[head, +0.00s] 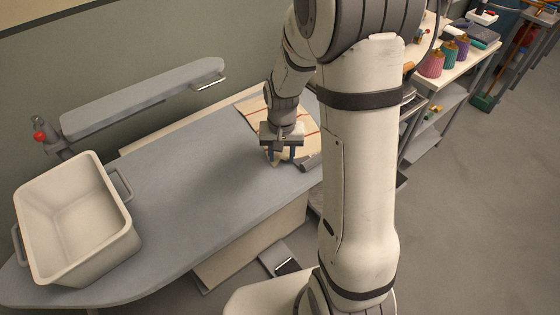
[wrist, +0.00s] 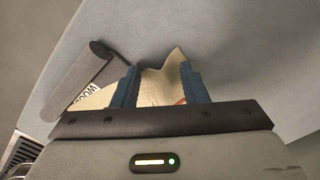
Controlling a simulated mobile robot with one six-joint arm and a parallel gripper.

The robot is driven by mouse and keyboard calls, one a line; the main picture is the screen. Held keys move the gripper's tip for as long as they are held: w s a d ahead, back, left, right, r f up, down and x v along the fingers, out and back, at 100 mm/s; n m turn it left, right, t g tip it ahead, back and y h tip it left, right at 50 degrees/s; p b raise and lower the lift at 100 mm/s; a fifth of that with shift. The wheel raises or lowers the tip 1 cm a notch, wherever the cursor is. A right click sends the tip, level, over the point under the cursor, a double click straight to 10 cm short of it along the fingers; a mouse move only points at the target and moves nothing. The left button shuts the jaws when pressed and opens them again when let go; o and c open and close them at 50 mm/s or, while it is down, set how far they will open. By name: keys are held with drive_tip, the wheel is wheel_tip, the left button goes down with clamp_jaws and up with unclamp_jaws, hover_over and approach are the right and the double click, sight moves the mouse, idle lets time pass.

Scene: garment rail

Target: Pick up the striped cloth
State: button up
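The striped cloth (head: 252,108) is beige with thin red stripes. In the head view it lies at the right end of the grey ironing board (head: 180,170), partly hidden behind my arm. My gripper (head: 281,154) points down at the cloth's near part. In the wrist view, beige cloth (wrist: 163,84) with a small red patch shows between the two blue fingers of my gripper (wrist: 160,80) and rises to a peak past them. The fingers stand apart with cloth across the gap. I cannot tell whether they press on it.
A dark grey object (wrist: 85,82) lies beside the left finger in the wrist view, close to lettering that is partly hidden. In the head view, a cream basket (head: 75,215) stands at left, a narrow padded arm (head: 145,97) behind, and a shelf with thread cones (head: 432,63) at right.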

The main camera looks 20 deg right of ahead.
drive_tip(key=c, duration=0.7)
drive_tip(key=shift+r, duration=0.3)
clamp_jaws()
wheel_tip(320, 180, up, 11)
drive_tip(key=p, duration=0.8)
drive_tip(key=shift+r, duration=0.2)
wheel_tip(320, 180, up, 27)
drive_tip(key=p, duration=0.4)
drive_tip(key=shift+p, duration=0.35)
